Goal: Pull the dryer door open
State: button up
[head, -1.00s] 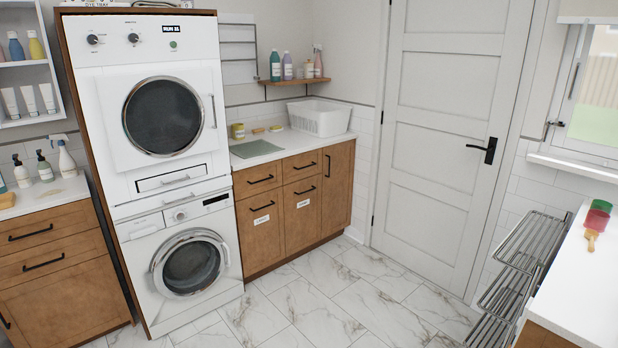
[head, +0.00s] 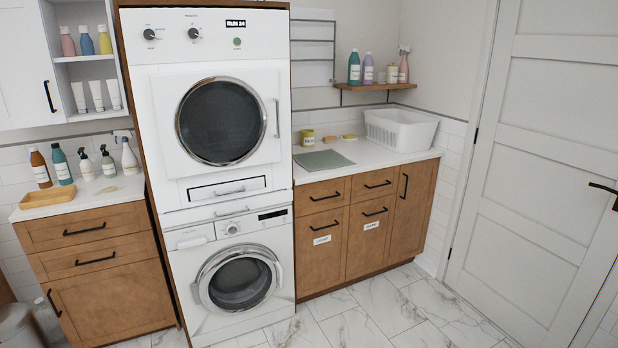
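In the head view two white machines stand stacked in a wooden surround. The upper one has a squarish white door (head: 262,152) with a round dark window (head: 221,121) and a vertical handle (head: 277,118) on its right side. This door looks shut. Below its door is a drawer front with a bar handle. The lower machine has a round door (head: 238,279) with a chrome ring, also looking shut. No label tells which one is the dryer; the upper has two knobs and a small display. My gripper is not in view.
Wooden cabinets with black handles stand left (head: 100,260) and right (head: 365,225) of the stack. A white basket (head: 400,130) sits on the right counter. The marble floor (head: 400,310) before the machines looks clear. A closed white room door (head: 535,170) is at right.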

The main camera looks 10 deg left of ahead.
aim_at(210, 121)
jog(key=u, duration=0.65)
jog(key=i, duration=0.95)
jog(key=u, duration=0.4)
